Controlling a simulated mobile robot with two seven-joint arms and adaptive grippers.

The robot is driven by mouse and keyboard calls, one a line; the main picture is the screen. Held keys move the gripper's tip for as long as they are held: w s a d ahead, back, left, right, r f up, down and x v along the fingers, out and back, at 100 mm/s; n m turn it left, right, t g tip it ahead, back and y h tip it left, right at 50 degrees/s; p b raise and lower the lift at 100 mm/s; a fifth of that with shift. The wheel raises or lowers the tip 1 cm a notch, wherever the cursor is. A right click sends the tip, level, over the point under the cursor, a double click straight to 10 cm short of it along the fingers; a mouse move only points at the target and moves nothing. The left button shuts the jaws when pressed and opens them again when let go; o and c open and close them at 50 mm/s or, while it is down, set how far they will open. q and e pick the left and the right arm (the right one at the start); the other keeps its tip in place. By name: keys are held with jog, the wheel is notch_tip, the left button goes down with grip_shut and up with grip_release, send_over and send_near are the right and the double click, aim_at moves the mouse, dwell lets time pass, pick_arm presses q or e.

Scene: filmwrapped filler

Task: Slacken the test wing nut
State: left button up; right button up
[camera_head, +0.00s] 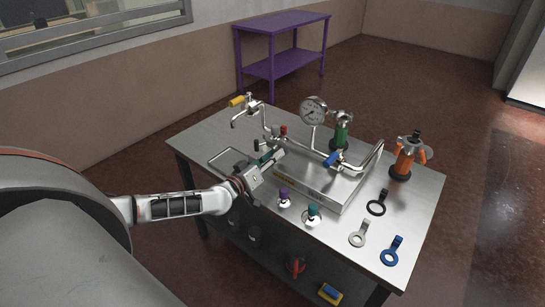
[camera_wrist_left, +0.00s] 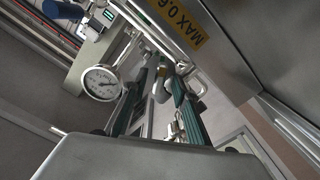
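I cannot pick out the test wing nut for certain. Small fittings, one with a red top (camera_head: 283,130), stand by the pipework just beyond my left gripper (camera_head: 272,155). In the head view that gripper is low beside the left end of the raised steel box (camera_head: 322,187). In the left wrist view my left gripper (camera_wrist_left: 167,82) has its two green-padded fingers apart. A small grey metal part (camera_wrist_left: 162,88) shows between them in the picture; I cannot tell whether they touch it. The pressure gauge (camera_head: 313,111) stands on the pipe and also shows in the left wrist view (camera_wrist_left: 101,83). My right gripper is not in view.
A blue lever (camera_head: 332,159) and a green-bodied fitting (camera_head: 340,136) are on the pipework. An orange-bodied fitting (camera_head: 405,160) stands at the right. Purple-topped (camera_head: 284,194) and teal-topped (camera_head: 313,211) pieces and black, grey and blue (camera_head: 390,256) ring tools lie along the front.

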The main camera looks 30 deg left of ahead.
pick_arm(q)
grip_shut()
